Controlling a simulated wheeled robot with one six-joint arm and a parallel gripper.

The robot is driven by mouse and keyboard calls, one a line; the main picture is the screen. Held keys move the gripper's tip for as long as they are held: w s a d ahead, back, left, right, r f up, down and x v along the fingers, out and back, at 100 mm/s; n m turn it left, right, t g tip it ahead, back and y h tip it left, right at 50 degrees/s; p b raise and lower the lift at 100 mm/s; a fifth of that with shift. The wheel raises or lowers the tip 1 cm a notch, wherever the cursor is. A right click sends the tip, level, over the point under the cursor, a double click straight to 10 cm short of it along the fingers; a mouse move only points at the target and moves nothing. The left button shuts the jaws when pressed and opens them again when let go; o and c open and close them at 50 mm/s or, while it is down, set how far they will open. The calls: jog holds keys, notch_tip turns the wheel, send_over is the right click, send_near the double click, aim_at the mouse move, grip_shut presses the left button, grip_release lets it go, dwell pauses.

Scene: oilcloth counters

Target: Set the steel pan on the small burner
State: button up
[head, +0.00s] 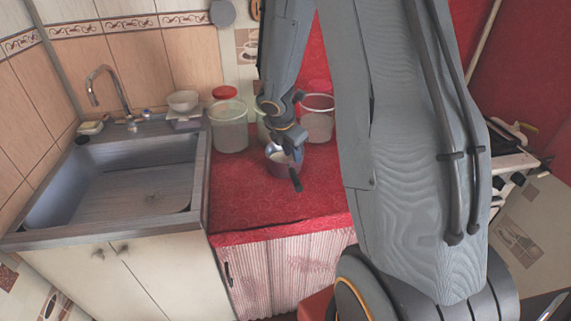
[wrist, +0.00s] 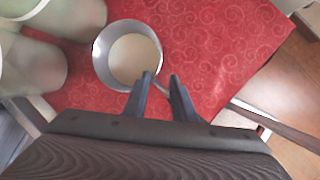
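The steel pan (head: 279,151) stands on the red counter, with its dark handle (head: 295,179) toward the counter's front. Contact cannot be told. The stove (head: 519,163) is at the right, mostly hidden by my arm; the small burner cannot be made out.
Clear jars (head: 229,130) stand left and behind the pan, and another jar (head: 318,122) stands behind right. A sink (head: 110,180) is at the left. The red counter (head: 245,195) is free in front of the pan.

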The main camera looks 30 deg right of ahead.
jog(key=x, duration=0.5)
jog(key=d+x, duration=0.1)
jog(key=x, duration=0.2)
jog(key=shift+w+r, duration=0.15)
jog(key=shift+w, duration=0.15)
grip_shut()
jog(key=shift+s, duration=0.1)
dwell(1.0)
